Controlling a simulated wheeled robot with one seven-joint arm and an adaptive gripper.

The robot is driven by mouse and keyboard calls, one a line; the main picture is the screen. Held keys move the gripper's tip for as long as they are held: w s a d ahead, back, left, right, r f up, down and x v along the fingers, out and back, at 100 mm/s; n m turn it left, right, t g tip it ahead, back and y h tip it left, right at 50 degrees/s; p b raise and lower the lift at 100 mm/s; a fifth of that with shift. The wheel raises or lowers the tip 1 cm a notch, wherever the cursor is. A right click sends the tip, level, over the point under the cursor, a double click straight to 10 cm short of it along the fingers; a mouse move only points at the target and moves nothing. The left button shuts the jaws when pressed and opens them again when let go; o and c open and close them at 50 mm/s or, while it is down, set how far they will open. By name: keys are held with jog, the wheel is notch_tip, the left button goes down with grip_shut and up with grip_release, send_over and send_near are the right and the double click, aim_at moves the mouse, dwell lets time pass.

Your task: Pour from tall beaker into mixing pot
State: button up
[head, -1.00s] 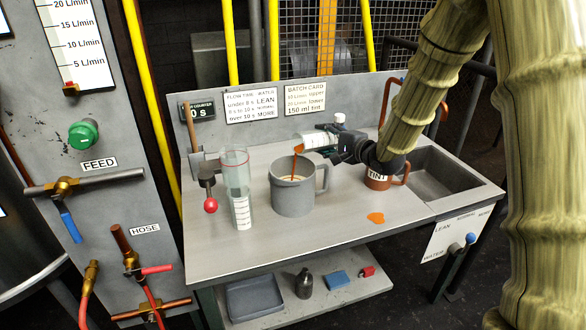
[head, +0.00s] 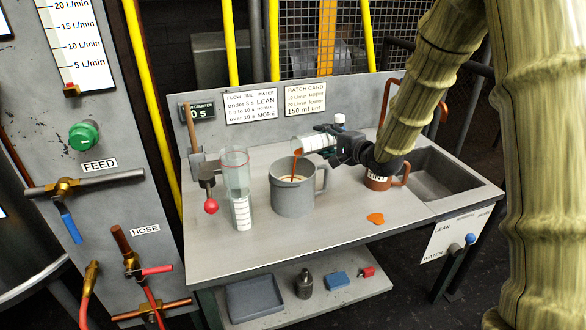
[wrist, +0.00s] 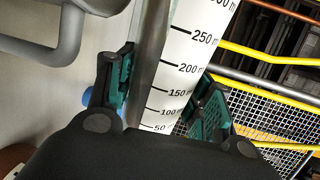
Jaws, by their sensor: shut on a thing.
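My gripper (head: 340,146) is shut on the tall beaker (head: 316,143), a clear vessel with a white scale. The beaker is tipped nearly flat, its mouth to the left above the mixing pot (head: 292,197). An orange stream (head: 296,163) falls from the mouth into the pot. The pot is grey and upright, with a handle on its right and pale liquid inside. In the wrist view the beaker's scale (wrist: 180,80) lies between my two fingers, with marks from 50 upward. A grey handle (wrist: 68,40), apparently the pot's, shows at upper left there.
A clear graduated cylinder (head: 240,210) stands left of the pot. The brown tint jug (head: 376,181) stands right, partly behind my wrist. An orange spill (head: 375,218) lies on the bench. A sink (head: 440,172) is at the right. The bench front (head: 270,245) is clear.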

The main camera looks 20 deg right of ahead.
jog(key=shift+n, duration=0.3)
dwell(0.4)
jog(key=shift+s+a+r+n+h+p, duration=0.1)
jog(key=shift+a+r+n+h+p, duration=0.25)
jog(key=shift+r+n, duration=0.2)
dwell(0.6)
jog(key=shift+d+f+m+b, duration=0.25)
jog(key=shift+f+m+b, duration=0.2)
jog(key=shift+f, duration=0.1)
jog(key=shift+d+f+m+y, duration=0.1)
jog(key=shift+d+m+y, duration=0.15)
jog(key=shift+m+y, duration=0.4)
jog(key=shift+m+p, duration=0.25)
jog(key=shift+p, duration=0.1)
jog(key=shift+w+d+f, duration=0.15)
jog(key=shift+w+f, duration=0.05)
jog(key=shift+p, duration=0.35)
